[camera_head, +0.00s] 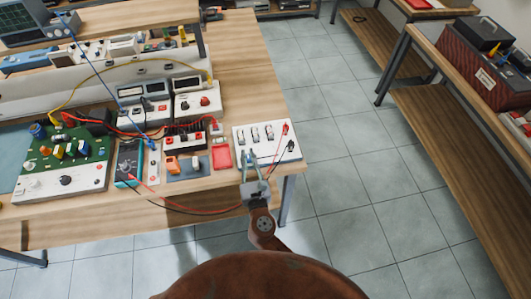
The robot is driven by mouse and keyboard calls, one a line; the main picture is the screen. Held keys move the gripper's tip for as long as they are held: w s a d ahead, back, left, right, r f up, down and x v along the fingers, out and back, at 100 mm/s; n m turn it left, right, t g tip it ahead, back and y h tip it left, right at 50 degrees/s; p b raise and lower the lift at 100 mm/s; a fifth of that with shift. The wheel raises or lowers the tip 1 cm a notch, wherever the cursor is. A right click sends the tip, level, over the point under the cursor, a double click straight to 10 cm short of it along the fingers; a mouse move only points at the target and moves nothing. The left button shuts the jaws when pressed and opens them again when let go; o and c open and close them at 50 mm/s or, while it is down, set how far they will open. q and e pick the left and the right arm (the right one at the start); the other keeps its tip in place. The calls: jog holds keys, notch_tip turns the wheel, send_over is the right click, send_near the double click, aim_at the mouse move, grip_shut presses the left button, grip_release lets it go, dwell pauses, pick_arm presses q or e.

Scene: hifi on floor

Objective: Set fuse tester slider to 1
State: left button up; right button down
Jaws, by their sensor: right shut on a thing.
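A white box (285,152), which looks like the fuse tester, sits near the right front corner of the wooden workbench. Several small metal-and-dark parts stand in a row on its top, with red and black leads on its right side. My right gripper (251,166) is at the front left edge of this box, with its arm coming up from below. It is shut on a small part there, apparently the slider, which the fingers hide. The slider's position and any numbers are too small to read. My left gripper is not in view.
Left of the box lie a red tray (221,157), a grey block with an orange part (172,164), a multimeter (129,161) and a green circuit board (62,153). Loose red and black leads hang by the bench's front edge. Tiled floor (370,190) is open to the right.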

jog(key=shift+s+a, duration=0.3)
jog(key=shift+a, duration=0.5)
jog(key=c, duration=1.9)
grip_release()
jog(key=shift+c, duration=0.2)
jog(key=v, duration=1.2)
jog(key=shift+f, duration=0.1)
